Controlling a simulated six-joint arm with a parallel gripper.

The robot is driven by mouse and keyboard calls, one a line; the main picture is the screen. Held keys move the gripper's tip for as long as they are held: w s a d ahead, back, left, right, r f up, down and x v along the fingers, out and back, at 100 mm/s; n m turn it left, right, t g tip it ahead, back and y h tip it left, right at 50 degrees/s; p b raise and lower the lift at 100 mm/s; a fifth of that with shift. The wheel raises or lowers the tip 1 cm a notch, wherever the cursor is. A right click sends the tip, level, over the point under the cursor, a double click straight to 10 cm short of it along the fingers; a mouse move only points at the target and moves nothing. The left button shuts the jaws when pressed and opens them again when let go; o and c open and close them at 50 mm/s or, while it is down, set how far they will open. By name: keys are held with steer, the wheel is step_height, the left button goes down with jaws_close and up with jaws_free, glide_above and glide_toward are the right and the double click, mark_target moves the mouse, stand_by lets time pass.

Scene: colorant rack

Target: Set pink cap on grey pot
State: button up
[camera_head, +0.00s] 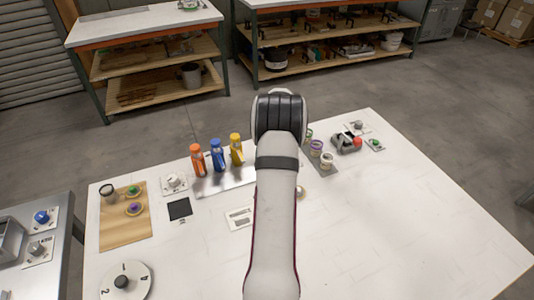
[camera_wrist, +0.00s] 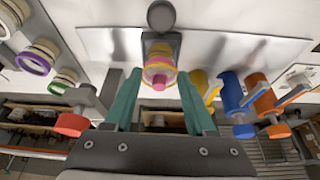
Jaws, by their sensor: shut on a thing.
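In the wrist view the pink cap (camera_wrist: 158,78), with a yellow band, sits between the green fingertips of my gripper (camera_wrist: 160,75), which is shut on it. Grey shapes show just beyond it; I cannot tell whether it touches them. In the head view my arm hides the gripper and the cap. A pale grey pot (camera_head: 109,196) with a dark top stands on the wooden board (camera_head: 124,232) at the left. I cannot tell for sure that it is the task's grey pot.
A green cap (camera_head: 134,190) and a purple cap (camera_head: 134,209) lie on the board. Orange (camera_head: 198,161), blue (camera_head: 217,155) and yellow (camera_head: 236,150) bottles stand behind. Several pots, including a purple-ringed one (camera_head: 316,149), stand right of my arm. The table's front right is clear.

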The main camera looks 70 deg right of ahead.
steer(key=shift+f, duration=0.2)
stand_by(0.5)
steer(key=o, duration=1.5)
steer(key=shift+r, duration=2.55)
